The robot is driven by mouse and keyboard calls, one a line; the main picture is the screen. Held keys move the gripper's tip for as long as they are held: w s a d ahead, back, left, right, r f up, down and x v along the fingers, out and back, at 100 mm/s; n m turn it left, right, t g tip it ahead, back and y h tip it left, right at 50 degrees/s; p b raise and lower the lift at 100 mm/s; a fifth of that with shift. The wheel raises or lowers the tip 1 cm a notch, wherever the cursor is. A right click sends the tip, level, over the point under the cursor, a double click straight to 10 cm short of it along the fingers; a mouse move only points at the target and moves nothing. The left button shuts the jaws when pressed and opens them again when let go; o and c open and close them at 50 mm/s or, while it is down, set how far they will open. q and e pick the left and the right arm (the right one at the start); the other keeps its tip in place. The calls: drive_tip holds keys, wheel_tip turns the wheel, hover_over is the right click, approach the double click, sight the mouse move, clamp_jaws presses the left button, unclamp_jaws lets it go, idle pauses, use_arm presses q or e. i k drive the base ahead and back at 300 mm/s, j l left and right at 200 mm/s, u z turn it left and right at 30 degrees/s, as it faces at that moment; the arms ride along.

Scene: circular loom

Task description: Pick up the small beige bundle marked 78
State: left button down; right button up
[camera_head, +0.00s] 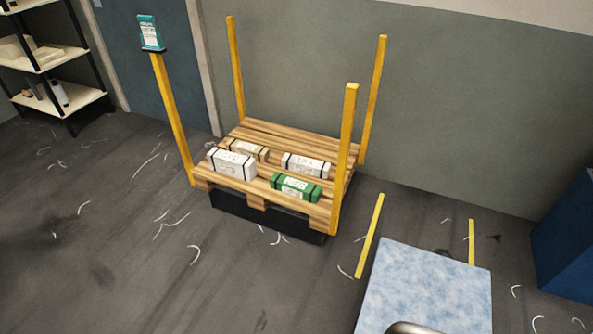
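A small beige bundle (249,149) with dark straps and a pale label lies on the wooden pallet (290,136), at the back left of the group. Its front is partly hidden by a larger white bundle (233,163). The label's number is too small to read. Another white bundle (306,165) lies to its right, and a green bundle (296,188) lies at the front right. Neither of my grippers shows in the head view.
Yellow posts (348,150) stand at the pallet's corners, one bearing a teal sign (151,33). A blue-white flat surface (425,285) is at the lower right. A shelf (75,98) is far left. Floor left of the pallet is open, with scattered pale strands.

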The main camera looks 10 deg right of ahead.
sight(261, 154)
drive_tip(key=j+u, duration=0.15)
drive_tip(key=i+j+u, duration=0.2)
drive_tip(key=i+j, duration=0.4)
drive_tip(key=j, duration=0.2)
drive_tip(key=i+j+u, duration=0.2)
drive_tip(key=i+j, duration=0.4)
drive_tip(key=j, duration=0.15)
drive_tip(key=i+j+u, duration=0.15)
drive_tip(key=i, duration=0.75)
drive_tip(key=i+j+u, duration=0.2)
drive_tip(key=i, duration=0.75)
drive_tip(key=i+j+z, duration=0.1)
drive_tip(key=i+z, duration=0.15)
drive_tip(key=z, duration=0.15)
drive_tip(key=i+j+z, duration=0.15)
drive_tip(key=z, duration=0.3)
drive_tip(key=i+j+z, duration=0.25)
drive_tip(key=z, duration=0.15)
drive_tip(key=i+j+z, duration=0.2)
drive_tip(key=z, duration=0.2)
drive_tip(key=j, duration=0.1)
